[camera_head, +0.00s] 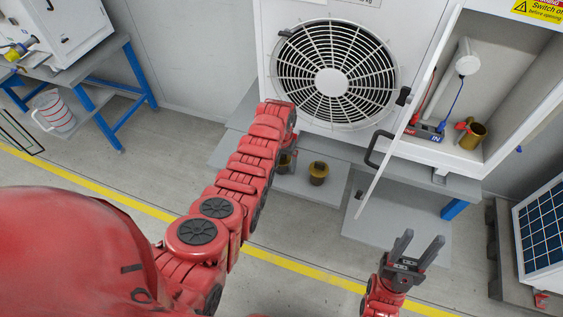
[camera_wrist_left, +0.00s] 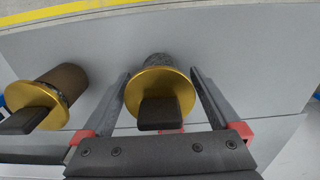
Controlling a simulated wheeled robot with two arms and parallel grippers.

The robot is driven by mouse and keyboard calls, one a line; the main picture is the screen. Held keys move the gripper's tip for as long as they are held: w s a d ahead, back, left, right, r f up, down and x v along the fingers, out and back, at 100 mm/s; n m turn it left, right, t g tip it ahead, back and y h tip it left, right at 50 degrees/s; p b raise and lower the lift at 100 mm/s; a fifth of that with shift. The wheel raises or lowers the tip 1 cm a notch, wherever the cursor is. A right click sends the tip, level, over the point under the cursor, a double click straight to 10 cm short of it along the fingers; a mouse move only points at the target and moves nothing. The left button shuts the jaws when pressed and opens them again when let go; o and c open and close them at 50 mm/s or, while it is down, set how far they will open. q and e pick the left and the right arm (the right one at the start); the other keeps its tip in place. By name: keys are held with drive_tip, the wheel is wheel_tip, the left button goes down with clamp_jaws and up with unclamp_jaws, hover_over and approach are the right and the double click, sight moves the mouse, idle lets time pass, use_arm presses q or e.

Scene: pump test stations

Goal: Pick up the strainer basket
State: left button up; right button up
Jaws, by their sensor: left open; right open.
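In the left wrist view, one basket (camera_wrist_left: 158,88) is between the spread fingers of my left gripper (camera_wrist_left: 160,76), with a gap visible on both sides. The other basket (camera_wrist_left: 62,85) is to the left, outside the fingers. In the head view, one basket (camera_head: 318,173) is in plain sight, while the one at my left gripper (camera_head: 287,158) is mostly hidden by my arm. My right gripper (camera_head: 421,240) is open and empty at the lower right.
An open cabinet door (camera_head: 408,110) juts out to the right. Inside the cabinet (camera_head: 480,70) are pipes and a brass-coloured part (camera_head: 474,135).

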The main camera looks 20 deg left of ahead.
use_arm(q)
drive_tip(key=c, duration=0.7)
drive_tip(key=shift+r, duration=0.15)
